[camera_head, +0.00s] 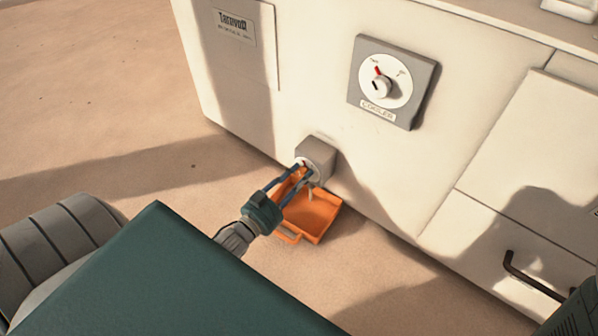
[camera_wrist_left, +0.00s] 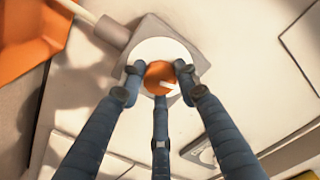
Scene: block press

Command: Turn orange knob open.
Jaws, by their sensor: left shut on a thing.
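The orange knob (camera_wrist_left: 160,77) sits on a round white dial (camera_wrist_left: 152,48) with a grey mount behind it, and a white mark shows on its face. My left gripper (camera_wrist_left: 158,84) has its blue fingers closed around the knob, with one finger to each side and one below in the left wrist view. In the head view the left gripper (camera_head: 303,172) reaches the grey mount (camera_head: 318,155) low on the white machine, and its fingers mostly hide the knob. My right gripper is not visible.
An orange tray (camera_head: 318,218) with a handle stands on the floor below the mount; it also shows in the wrist view (camera_wrist_left: 28,40). A short grey spout (camera_wrist_left: 113,32) juts from the mount. A cooler dial (camera_head: 400,90) is higher up. A black drawer handle (camera_head: 532,277) is at right.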

